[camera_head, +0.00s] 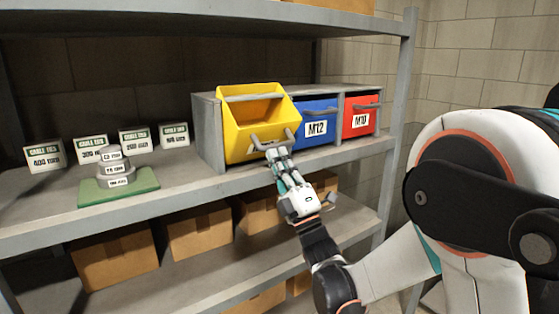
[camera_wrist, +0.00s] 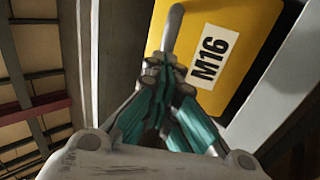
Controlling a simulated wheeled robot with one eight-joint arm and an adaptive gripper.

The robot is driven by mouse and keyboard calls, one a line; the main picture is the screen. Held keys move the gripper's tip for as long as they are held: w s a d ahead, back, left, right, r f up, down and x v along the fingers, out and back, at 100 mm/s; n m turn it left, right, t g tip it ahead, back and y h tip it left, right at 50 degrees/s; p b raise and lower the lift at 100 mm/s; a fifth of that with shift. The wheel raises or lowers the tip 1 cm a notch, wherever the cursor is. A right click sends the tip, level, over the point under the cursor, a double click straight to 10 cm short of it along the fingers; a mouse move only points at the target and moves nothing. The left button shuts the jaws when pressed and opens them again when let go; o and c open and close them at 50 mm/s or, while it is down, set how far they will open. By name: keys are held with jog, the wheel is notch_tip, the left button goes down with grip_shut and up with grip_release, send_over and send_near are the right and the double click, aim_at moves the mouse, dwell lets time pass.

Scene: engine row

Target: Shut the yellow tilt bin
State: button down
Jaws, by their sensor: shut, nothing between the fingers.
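The yellow tilt bin (camera_head: 236,136) stands at the left of a grey bin cabinet on the shelf. It is tilted forward and open, with its inside showing at the top. A grey handle (camera_head: 259,144) sits on its lower front. In the wrist view the yellow front (camera_wrist: 235,35) carries a label reading M16, beside the grey handle (camera_wrist: 173,30). My gripper (camera_head: 277,154) is shut and empty, its fingertips at the bin's lower front by the handle. In the wrist view my fingertips (camera_wrist: 165,65) are at the handle's end; I cannot tell whether they touch it.
A blue bin (camera_head: 312,128) labelled M12 and a red bin (camera_head: 362,118) stand shut to the right. A green base (camera_head: 118,190) with stacked grey discs and several small cable tie boxes stand left. Cardboard boxes (camera_head: 200,230) fill the lower shelf. A shelf post (camera_head: 400,110) rises at right.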

aim_at(268, 128)
jog(key=shift+w+a+r+g+h+p, duration=0.2)
jog(key=shift+r+g+h+p, duration=0.1)
jog(key=shift+r+g+p, duration=0.25)
jog(key=shift+w+a+r+g+h+p, duration=0.15)
jog(key=shift+r+g+h+p, duration=0.2)
jog(key=shift+r+p, duration=0.4)
jog(key=shift+w+a+r+g+h+p, duration=0.2)
jog(key=shift+w+r+g+h+p, duration=0.1)
jog(key=shift+w+r+g+p, duration=0.25)
jog(key=shift+w+a+r+g+h+p, duration=0.25)
jog(key=shift+r+g+p, duration=0.1)
jog(key=shift+r+p, duration=0.25)
jog(key=shift+w+a+r, duration=0.35)
jog(key=shift+w+r, duration=0.15)
jog(key=shift+w+a+r, duration=0.3)
jog(key=shift+w+r, duration=0.2)
jog(key=shift+r, duration=0.1)
